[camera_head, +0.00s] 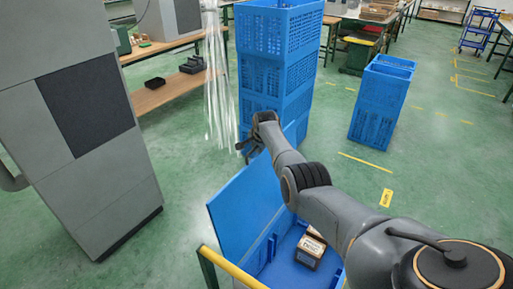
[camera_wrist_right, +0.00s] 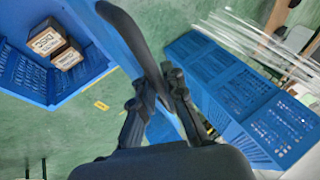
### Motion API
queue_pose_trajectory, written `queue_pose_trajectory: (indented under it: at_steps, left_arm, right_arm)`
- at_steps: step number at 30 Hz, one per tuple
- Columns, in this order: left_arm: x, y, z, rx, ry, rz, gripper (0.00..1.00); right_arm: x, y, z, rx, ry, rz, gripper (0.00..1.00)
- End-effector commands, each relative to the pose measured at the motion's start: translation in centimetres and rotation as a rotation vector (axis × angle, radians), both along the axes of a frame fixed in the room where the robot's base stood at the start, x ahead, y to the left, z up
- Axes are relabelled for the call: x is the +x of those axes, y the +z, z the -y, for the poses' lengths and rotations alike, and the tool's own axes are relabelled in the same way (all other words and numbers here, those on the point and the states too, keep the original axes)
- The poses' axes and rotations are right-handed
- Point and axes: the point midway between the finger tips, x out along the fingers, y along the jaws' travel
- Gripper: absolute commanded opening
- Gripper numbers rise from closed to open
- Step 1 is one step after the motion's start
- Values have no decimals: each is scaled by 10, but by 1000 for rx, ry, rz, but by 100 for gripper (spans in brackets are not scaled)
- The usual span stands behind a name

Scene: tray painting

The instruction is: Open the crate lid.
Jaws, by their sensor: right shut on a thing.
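The blue crate (camera_head: 275,272) stands at the bottom of the head view, and its inside shows from above. Its blue lid (camera_head: 240,212) is raised and tilted up along the crate's left side. The lid (camera_wrist_right: 115,45) also shows in the wrist view, running down toward the fingers. My right gripper (camera_head: 252,143) reaches over the crate and is shut on the lid's upper edge. In the wrist view its dark fingers (camera_wrist_right: 158,105) close around the blue edge. Small brown boxes (camera_head: 311,250) lie inside the crate. My left gripper is not in view.
A tall stack of blue crates (camera_head: 277,75) stands just beyond my right gripper, with a shorter stack (camera_head: 381,105) to the right. A grey cabinet (camera_head: 85,120) stands at the left. A yellow rail (camera_head: 232,268) runs at the crate's near side. Green floor lies between.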

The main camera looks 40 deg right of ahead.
Motion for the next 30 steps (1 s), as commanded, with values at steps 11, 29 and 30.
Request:
queue_pose_trajectory:
  at_steps: [11, 29, 30]
  left_arm:
    - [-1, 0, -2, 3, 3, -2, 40]
    - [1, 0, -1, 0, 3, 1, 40]
    - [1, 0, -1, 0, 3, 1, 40]
  right_arm:
    - [1, 2, 2, -3, -1, 4, 34]
    - [-13, 26, -6, -3, 0, 6, 34]
    - [-15, 30, -6, -4, 0, 6, 34]
